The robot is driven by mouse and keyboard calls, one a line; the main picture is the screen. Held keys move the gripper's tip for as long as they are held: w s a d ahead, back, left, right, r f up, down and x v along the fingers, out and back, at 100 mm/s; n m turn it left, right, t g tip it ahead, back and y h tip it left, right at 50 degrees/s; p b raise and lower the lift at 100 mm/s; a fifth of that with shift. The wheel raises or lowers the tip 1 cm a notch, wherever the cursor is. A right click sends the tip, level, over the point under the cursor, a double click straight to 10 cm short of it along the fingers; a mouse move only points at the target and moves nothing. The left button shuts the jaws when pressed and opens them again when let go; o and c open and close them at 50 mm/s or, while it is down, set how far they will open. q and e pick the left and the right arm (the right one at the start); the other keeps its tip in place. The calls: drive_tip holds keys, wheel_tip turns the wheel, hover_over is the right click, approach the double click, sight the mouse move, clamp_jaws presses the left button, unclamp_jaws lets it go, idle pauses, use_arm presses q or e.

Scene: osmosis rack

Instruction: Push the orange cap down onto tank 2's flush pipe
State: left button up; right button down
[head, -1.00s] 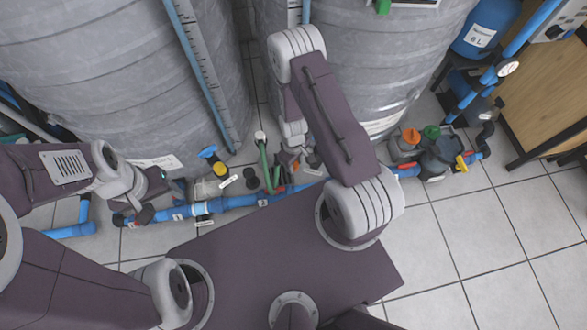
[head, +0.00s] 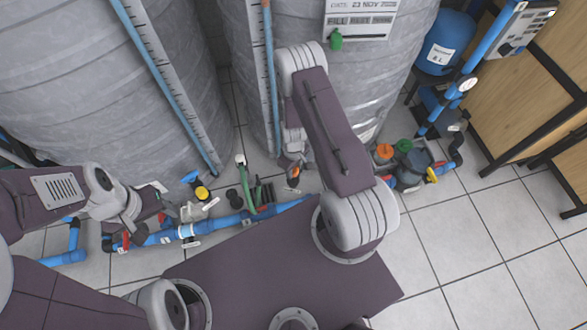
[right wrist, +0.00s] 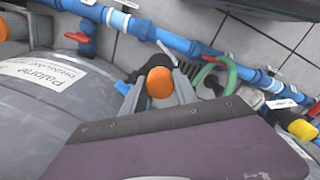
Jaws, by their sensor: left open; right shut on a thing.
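An orange cap (right wrist: 160,82) sits between the fingers of my right gripper (right wrist: 157,92) in the right wrist view. The gripper is shut on it. In the head view a bit of orange shows at my right gripper (head: 293,174), low in front of the right-hand tank (head: 345,75). What lies under the cap is hidden, so I cannot tell whether it touches a pipe. My left gripper (head: 158,212) is open at the far left, low over the blue pipe, with its fingertips hard to make out. I cannot read which tank is tank 2.
A blue pipe (head: 235,220) runs along the floor before the tanks, with a yellow-capped valve (head: 202,193) and a green hose (head: 254,190). Another orange cap (head: 384,151) and a green cap (head: 403,146) stand at the right. The tiled floor (head: 480,235) at the right is free.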

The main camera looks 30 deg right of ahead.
sight(293, 179)
drive_tip(key=shift+f+b, duration=2.35)
drive_tip(key=shift+f, duration=0.25)
drive_tip(key=shift+f+b, duration=0.35)
drive_tip(key=shift+f, duration=0.05)
drive_tip(key=c, duration=0.9)
unclamp_jaws()
wheel_tip(293, 179, up, 10)
drive_tip(key=p, duration=0.9)
drive_tip(key=shift+f, duration=0.4)
